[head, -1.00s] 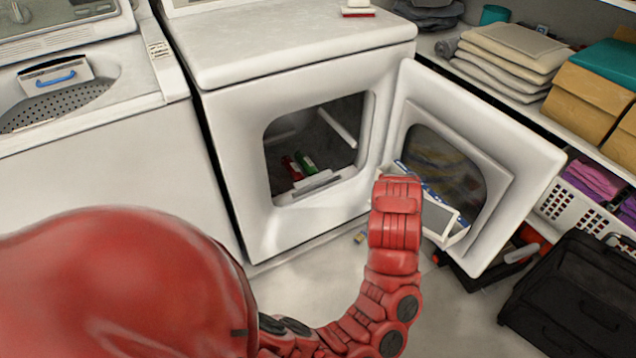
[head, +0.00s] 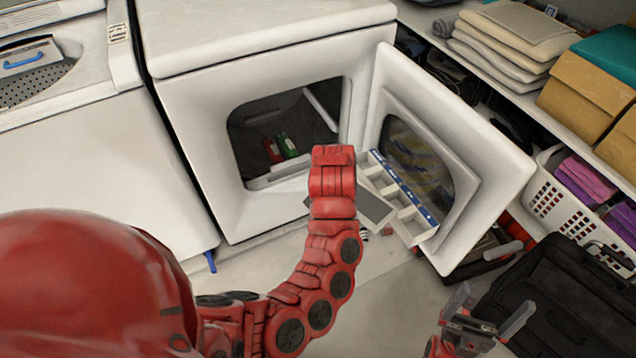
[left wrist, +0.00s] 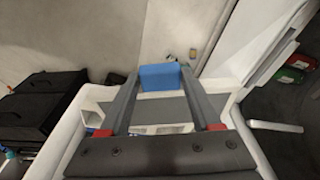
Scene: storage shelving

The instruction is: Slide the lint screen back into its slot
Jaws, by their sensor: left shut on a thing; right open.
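The lint screen, a flat grey panel with a pale edge (head: 376,208), sticks out to the right behind my left wrist in the head view. In the left wrist view, my left gripper (left wrist: 159,84) is shut on a blue block (left wrist: 160,77), apparently its handle, with a grey panel (left wrist: 155,108) below. My left fingers are hidden behind the wrist in the head view. The white dryer (head: 205,110) stands open; a pale strip (head: 275,177) at the lower lip of its opening may hold the slot. My right gripper (head: 488,315) is open and empty at lower right.
The open dryer door (head: 480,150) stands right of the opening. A white divided tray with a blue strip (head: 410,222) is close beside the screen. Red and green items (head: 280,148) lie inside the drum. A black case (head: 565,305) and a white basket (head: 545,190) are at right.

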